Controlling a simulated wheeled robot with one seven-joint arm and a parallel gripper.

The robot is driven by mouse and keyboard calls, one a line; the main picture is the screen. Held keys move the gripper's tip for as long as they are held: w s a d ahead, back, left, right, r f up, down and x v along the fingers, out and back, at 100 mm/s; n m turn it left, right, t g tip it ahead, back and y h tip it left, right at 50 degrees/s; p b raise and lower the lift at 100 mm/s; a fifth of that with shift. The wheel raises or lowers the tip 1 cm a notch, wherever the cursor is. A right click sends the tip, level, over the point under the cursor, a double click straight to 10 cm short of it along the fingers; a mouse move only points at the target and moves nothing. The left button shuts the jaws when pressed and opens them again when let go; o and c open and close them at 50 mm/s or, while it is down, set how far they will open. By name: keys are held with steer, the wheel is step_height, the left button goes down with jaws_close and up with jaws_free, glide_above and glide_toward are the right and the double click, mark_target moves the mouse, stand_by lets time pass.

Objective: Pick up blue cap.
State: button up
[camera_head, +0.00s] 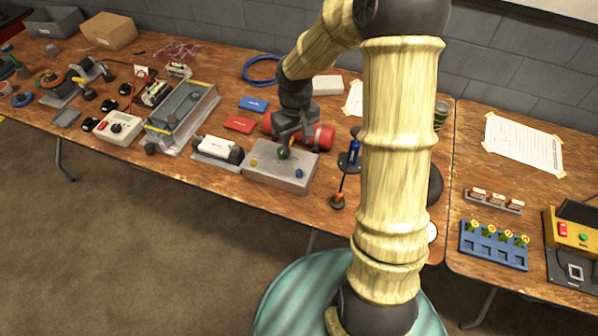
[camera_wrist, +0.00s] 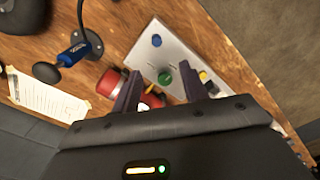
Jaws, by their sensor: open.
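The blue cap (camera_head: 299,173) is a small round piece on the right front part of a grey metal box (camera_head: 270,176). In the wrist view the blue cap (camera_wrist: 157,40) shows near the end of the box's pale top (camera_wrist: 176,52). A green cap (camera_head: 283,153) and a yellow cap (camera_head: 253,162) are on the same box. My gripper (camera_wrist: 163,82) is open and empty. Its fingers point down at the box, and the green cap (camera_wrist: 165,76) shows between them. The blue cap is beyond the fingertips, apart from them and uncovered.
A red cylinder (camera_head: 318,136) lies behind the box, close to my gripper. A blue-handled tool (camera_head: 354,150) stands to the right. A white device (camera_head: 218,148) is to the left. Red (camera_head: 239,124) and blue (camera_head: 253,104) flat pieces lie behind. The table's front edge is close.

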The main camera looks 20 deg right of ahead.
glide_above(300, 172)
steer(key=f, duration=0.5)
steer(key=a+f, duration=0.1)
steer(key=f, duration=0.1)
steer(key=shift+w+f, duration=0.15)
steer(key=shift+f, duration=0.1)
steer(key=f, duration=0.5)
steer(key=shift+d, duration=0.4)
jaws_close()
